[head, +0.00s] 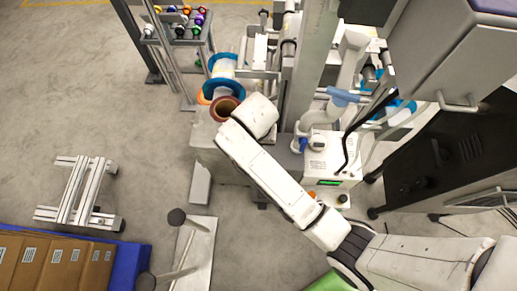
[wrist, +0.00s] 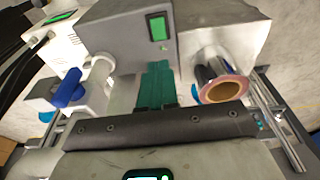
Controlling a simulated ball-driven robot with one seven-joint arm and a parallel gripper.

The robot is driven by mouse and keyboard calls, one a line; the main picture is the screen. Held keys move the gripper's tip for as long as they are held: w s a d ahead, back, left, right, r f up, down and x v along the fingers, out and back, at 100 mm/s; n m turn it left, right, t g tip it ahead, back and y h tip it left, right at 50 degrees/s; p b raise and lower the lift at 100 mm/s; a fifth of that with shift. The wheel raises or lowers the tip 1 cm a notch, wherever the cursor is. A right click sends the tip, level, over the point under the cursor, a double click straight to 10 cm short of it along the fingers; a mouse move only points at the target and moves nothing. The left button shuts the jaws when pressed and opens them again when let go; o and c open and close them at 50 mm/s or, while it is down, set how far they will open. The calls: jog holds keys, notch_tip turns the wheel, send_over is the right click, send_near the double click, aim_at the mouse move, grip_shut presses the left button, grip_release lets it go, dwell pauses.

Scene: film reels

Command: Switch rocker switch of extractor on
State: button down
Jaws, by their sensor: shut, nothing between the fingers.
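My gripper (wrist: 157,66) has teal fingers, shut together and empty, pointing towards the housing just below the switch. A gap to the switch seems to remain, but its depth is unclear. In the head view my gripper is hidden by my white arm. Which machine is the extractor is not clear from the frames.
A spool with a copper-coloured rim (wrist: 223,90) is close right of my fingers. A white tube with a blue end (wrist: 66,88) is at the left. A white box with a green display (head: 328,183) stands right of my arm. Open floor (head: 90,100) lies left.

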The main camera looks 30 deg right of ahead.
jog(key=f, duration=0.3)
jog(key=w+f, duration=0.1)
jog(key=f, duration=0.3)
jog(key=d+f, duration=0.1)
jog(key=f, duration=0.3)
jog(key=shift+w+f, duration=0.2)
jog(key=shift+w, duration=0.1)
jog(key=shift+d, duration=0.1)
